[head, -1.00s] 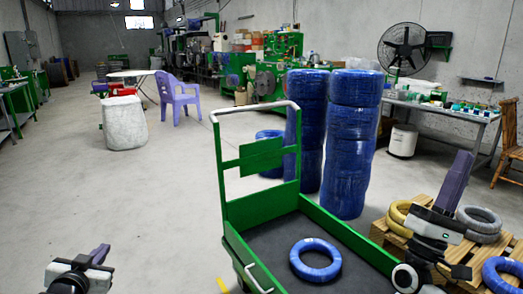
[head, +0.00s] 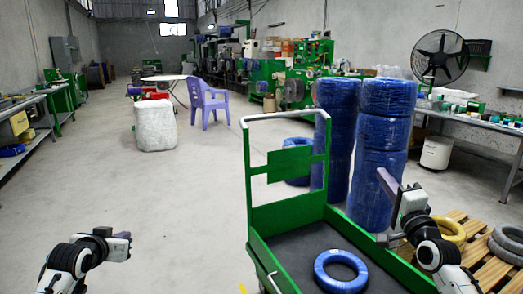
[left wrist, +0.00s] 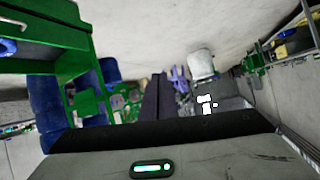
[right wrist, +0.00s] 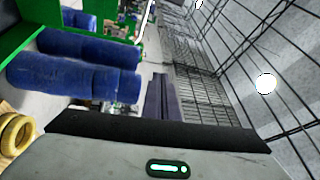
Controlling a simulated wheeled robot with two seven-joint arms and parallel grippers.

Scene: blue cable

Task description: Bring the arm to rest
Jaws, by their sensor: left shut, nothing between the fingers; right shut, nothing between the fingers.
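My left gripper (head: 124,236) is at the lower left of the head view, over bare floor and left of the green cart (head: 258,205). Its fingers are shut with nothing between them, as the left wrist view shows (left wrist: 154,98). My right gripper (head: 384,182) is raised in front of the wrapped blue coil stacks, at the right side of the cart. Its fingers are shut and empty in the right wrist view (right wrist: 160,98). A blue cable coil (head: 341,272) lies flat on the cart's dark bed, apart from both grippers.
Tall stacks of blue coils (head: 380,145) stand behind the cart. A wooden pallet (head: 478,240) with yellow (head: 452,233) and grey coils (head: 508,243) is at the right. A purple chair (head: 208,103) and white block (head: 155,125) stand further back. The floor at left is clear.

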